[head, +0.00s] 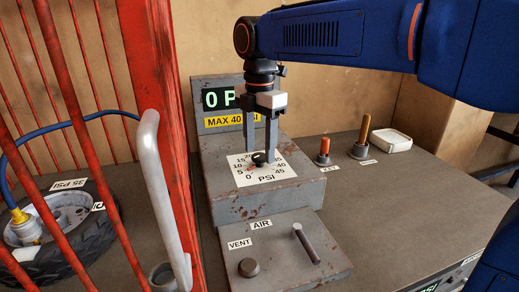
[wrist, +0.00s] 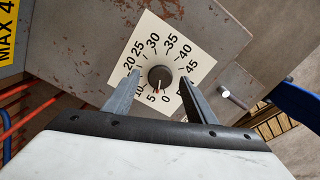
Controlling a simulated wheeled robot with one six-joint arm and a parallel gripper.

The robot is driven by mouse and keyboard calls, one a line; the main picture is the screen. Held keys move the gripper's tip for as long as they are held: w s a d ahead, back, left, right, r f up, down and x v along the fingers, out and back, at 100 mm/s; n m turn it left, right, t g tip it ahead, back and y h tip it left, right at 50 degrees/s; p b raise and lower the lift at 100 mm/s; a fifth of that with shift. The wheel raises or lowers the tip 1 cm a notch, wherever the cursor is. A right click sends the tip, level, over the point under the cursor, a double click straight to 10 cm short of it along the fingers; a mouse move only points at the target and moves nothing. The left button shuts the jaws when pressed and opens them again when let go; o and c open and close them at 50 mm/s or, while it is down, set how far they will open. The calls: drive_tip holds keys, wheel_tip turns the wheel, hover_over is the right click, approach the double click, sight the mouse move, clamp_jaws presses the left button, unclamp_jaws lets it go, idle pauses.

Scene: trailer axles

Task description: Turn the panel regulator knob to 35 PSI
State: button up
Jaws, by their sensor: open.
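The dark round regulator knob (head: 259,159) sits on a white dial plate (head: 287,172) marked 0 to 45 PSI, on top of a grey rusty panel box. It also shows in the wrist view (wrist: 160,76), where its red mark points down, near the 0 and 5. My gripper (head: 258,150) is open and points down over the dial. In the wrist view its fingertips (wrist: 159,83) lie on either side of the knob, with small gaps; contact is not visible. The green display (head: 216,99) reads 0, its right part hidden behind my gripper.
A yellow MAX 40 PSI label (head: 223,121) is under the display. In front are a VENT button (head: 249,267) and an AIR lever (head: 306,243). A red cage with a grey handle (head: 163,195) and tire (head: 85,235) are left.

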drive_tip(key=shift+f, duration=0.5)
drive_tip(key=c, duration=1)
drive_tip(key=shift+c, duration=0.2)
drive_tip(key=shift+m, duration=0.3)
